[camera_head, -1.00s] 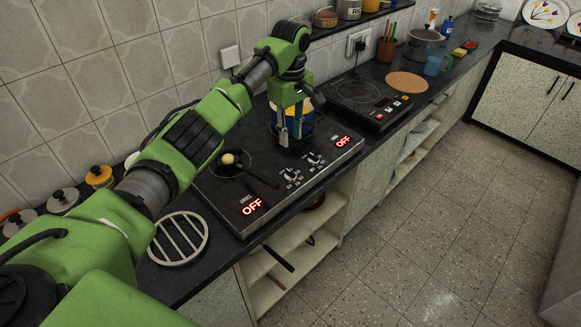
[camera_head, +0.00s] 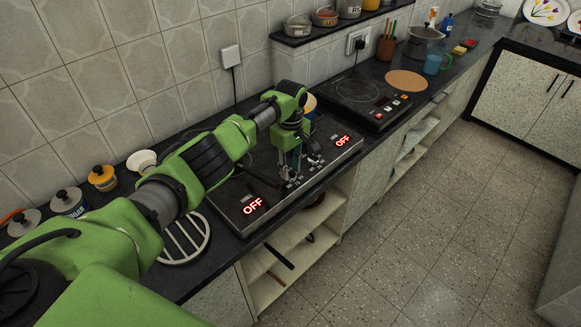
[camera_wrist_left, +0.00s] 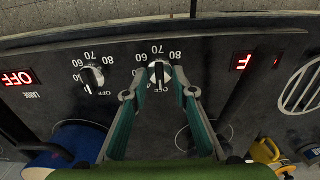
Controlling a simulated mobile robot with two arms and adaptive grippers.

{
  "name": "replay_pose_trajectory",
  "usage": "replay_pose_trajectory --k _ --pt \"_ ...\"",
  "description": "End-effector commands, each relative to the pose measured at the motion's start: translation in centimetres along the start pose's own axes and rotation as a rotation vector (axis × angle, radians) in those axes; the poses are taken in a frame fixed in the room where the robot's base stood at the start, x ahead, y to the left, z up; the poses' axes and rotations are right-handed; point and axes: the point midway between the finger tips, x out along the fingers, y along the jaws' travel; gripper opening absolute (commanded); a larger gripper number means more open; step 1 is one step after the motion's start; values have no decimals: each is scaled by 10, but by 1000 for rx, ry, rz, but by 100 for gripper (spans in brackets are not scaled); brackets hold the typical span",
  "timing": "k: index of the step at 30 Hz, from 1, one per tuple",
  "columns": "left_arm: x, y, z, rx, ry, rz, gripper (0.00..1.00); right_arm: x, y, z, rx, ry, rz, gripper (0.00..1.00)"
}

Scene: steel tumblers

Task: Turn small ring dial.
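The hob (camera_head: 228,208) is a black unit with two dials on its front panel and a red OFF display at each end. In the left wrist view one dial (camera_wrist_left: 159,74) stands between the fingers of my left gripper (camera_wrist_left: 158,94). Its fingers are apart, one on each side of the knob, with gaps visible. The other dial (camera_wrist_left: 92,77) is to the left, on the side marked LARGE. In the head view my left gripper (camera_head: 290,169) is low over the panel and partly hides the dials. My right gripper is not in view.
A pan handle (camera_wrist_left: 238,98) reaches toward the panel beside my gripper. A blue pot (camera_wrist_left: 78,140) stands on the other ring. A round trivet (camera_head: 183,240) lies left of the hob. A second cooker (camera_head: 362,97) is at the right.

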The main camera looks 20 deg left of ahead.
Motion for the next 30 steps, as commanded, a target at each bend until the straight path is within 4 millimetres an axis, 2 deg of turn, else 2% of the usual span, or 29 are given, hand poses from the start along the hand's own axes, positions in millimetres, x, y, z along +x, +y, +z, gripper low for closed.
replay_pose_trajectory --k 3,6,20,30 --pt "0 0 0 0 0 0 22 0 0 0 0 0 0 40" --pt "0 0 0 0 0 -1 0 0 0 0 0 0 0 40" --pt "-1 0 1 51 -1 -1 0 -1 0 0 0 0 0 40" --pt "-1 0 1 289 -2 0 0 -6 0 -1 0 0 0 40"
